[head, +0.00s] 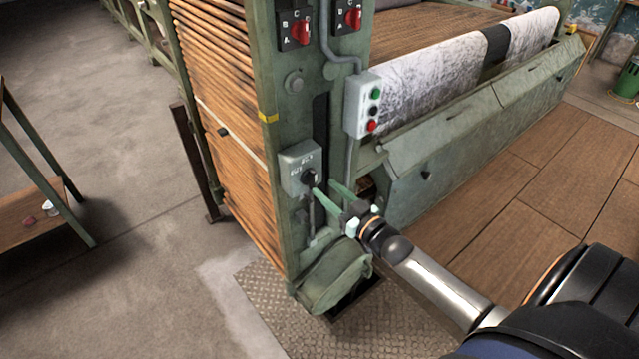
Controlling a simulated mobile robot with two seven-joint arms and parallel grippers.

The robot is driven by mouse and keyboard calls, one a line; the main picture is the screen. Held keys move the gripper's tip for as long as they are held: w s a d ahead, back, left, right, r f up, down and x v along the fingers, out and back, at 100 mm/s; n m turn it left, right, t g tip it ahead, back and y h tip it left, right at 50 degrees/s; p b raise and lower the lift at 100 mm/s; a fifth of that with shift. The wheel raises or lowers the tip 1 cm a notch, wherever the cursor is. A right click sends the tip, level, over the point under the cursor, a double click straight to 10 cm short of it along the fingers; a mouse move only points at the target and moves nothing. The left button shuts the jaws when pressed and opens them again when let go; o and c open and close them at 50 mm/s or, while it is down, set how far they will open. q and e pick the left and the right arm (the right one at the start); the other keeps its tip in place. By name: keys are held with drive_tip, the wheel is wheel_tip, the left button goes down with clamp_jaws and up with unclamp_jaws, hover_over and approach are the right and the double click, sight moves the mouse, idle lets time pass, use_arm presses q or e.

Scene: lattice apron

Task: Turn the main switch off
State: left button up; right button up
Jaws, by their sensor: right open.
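The main switch looks to be the grey box (297,168) with a black rotary knob (309,176) on the front of the green machine post. The lettering on the box is too small to read surely, and the knob's setting cannot be told. My right gripper (328,192) is open, with its pale green fingers pointing at the knob. One fingertip is close beside the knob; whether it touches cannot be told. My left gripper is not in view.
A grey button box (362,104) with green, black and red buttons is above my right gripper. Two red rotary switches (301,33) (353,18) sit higher on the post. A green machine cover (335,275) is below. A side table (45,212) stands at the left; the floor between is clear.

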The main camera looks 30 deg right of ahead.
sight(316, 181)
drive_tip(key=shift+w+a, duration=0.15)
drive_tip(key=shift+w, duration=1.75)
clamp_jaws()
